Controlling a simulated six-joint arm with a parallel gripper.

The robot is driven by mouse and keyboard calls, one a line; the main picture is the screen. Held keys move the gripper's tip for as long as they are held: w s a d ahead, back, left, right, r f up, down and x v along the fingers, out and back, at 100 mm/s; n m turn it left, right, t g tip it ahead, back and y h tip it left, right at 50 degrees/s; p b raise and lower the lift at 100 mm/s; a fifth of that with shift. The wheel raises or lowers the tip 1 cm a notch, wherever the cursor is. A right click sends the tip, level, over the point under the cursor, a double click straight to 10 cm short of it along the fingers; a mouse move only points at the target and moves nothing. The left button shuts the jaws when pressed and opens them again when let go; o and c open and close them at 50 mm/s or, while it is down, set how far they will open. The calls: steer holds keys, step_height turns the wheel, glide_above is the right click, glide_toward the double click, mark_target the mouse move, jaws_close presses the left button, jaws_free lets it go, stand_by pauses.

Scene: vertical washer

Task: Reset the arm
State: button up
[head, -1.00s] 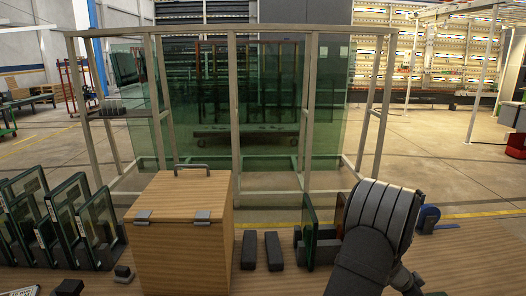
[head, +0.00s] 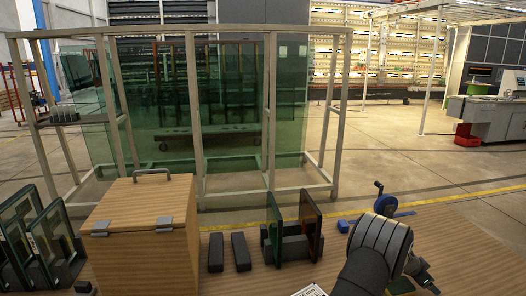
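My arm, dark grey with a ribbed joint, rises from the bottom edge right of centre in the head view. The end of the arm with my gripper (head: 422,272) is partly hidden behind the ribbed joint, low over the wooden table (head: 465,240). Its fingers are too small and dark to tell whether they are open or shut. I see nothing clearly held in it.
Two upright glass panes, one green (head: 276,228) and one with a reddish edge (head: 311,226), stand in a black holder (head: 294,248) left of my arm. A blue crank device (head: 386,203) sits behind it. A wooden box (head: 145,235) stands left; table right is clearer.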

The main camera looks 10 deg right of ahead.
steer(key=shift+d, duration=1.65)
